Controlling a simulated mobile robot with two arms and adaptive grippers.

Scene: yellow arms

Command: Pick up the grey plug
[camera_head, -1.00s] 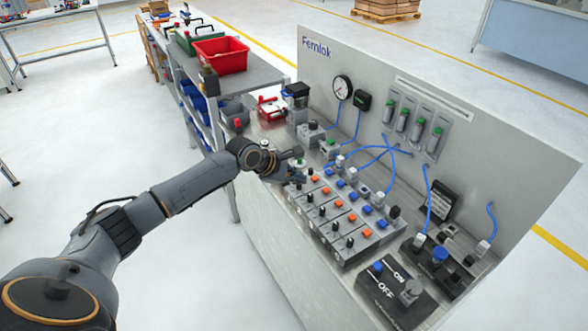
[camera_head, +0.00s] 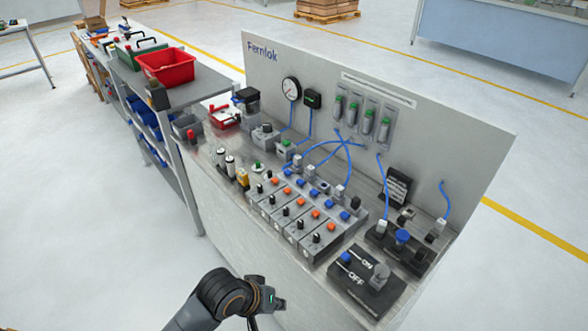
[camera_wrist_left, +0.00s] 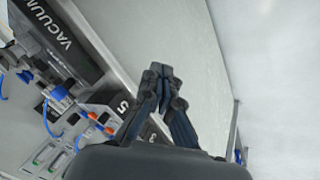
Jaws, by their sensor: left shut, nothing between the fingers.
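Several small grey pieces stand on the bench, and I cannot tell which is the grey plug. Another is a light grey connector (camera_head: 384,226) on a blue hose near the black block. My left gripper (camera_head: 278,302) is in front of the bench's front face, low and apart from all these pieces. In the left wrist view its fingers (camera_wrist_left: 163,76) are together and empty. My right gripper is in neither view.
A row of valve blocks (camera_head: 308,215) with orange, blue and black buttons fills the bench middle. An upright Femlok panel (camera_head: 430,130) stands behind. A red crate (camera_head: 178,66) sits on the shelf at back left. The floor left of the bench is clear.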

